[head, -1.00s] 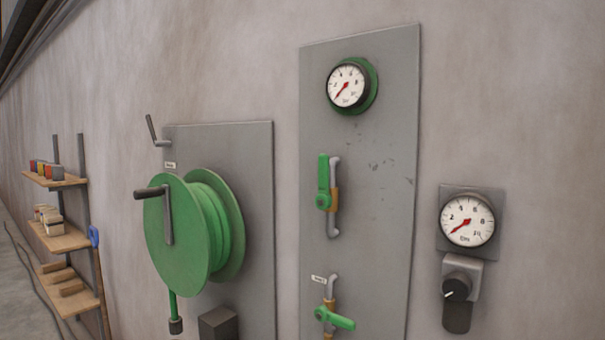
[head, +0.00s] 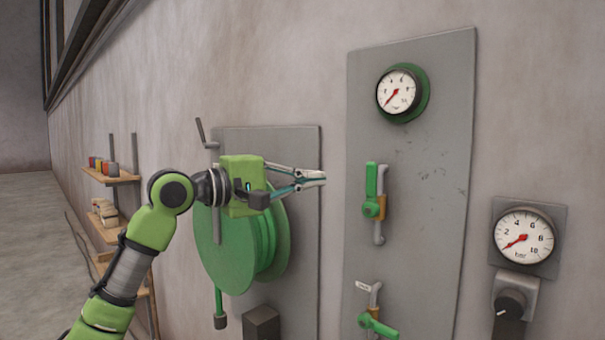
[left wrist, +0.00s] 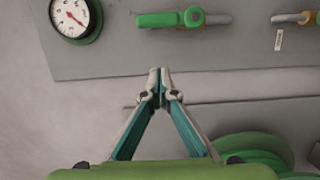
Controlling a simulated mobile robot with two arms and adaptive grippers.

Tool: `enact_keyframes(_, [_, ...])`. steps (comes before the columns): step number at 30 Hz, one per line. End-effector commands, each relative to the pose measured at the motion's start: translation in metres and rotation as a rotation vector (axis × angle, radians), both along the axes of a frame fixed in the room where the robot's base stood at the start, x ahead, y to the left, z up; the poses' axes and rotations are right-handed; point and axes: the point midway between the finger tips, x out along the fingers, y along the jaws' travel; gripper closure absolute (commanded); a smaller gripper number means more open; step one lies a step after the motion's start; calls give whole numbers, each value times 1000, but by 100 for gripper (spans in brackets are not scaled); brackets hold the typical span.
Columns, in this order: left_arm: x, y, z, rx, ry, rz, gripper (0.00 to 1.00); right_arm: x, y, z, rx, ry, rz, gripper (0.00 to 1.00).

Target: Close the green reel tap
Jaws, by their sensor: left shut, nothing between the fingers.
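Two green-handled taps are on a tall grey panel (head: 405,250). The upper tap (head: 371,190) has its handle upright, along its pipe; it also shows in the left wrist view (left wrist: 170,19). The lower tap (head: 378,325) has its handle across its pipe, with a small label above it. I cannot read the label or tell which tap is the reel's. My left gripper (head: 322,178) is shut and empty, left of the upper tap and apart from it. In the left wrist view its fingertips (left wrist: 160,72) meet below the upper tap. My right gripper is not in view.
A green hose reel (head: 235,250) on its own grey plate is partly behind my left arm. A round gauge (head: 398,92) is above the taps. Another gauge (head: 523,236) with a black knob (head: 510,302) is at the right. Wall shelves (head: 110,178) stand at the left.

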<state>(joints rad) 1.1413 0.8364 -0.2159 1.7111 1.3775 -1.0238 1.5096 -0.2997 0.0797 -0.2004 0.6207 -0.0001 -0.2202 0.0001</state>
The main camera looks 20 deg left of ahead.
Motion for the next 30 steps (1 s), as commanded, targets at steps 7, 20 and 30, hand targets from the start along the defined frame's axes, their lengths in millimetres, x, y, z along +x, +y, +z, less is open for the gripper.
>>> enact_keyframes(7, [44,-31,4,-1,3,-3,100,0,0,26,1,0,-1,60])
enact_keyframes(20, [29,-67,0,2,0,0,100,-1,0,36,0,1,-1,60])
enact_keyframes(30, [29,-67,0,4,-1,0,100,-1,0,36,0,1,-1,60])
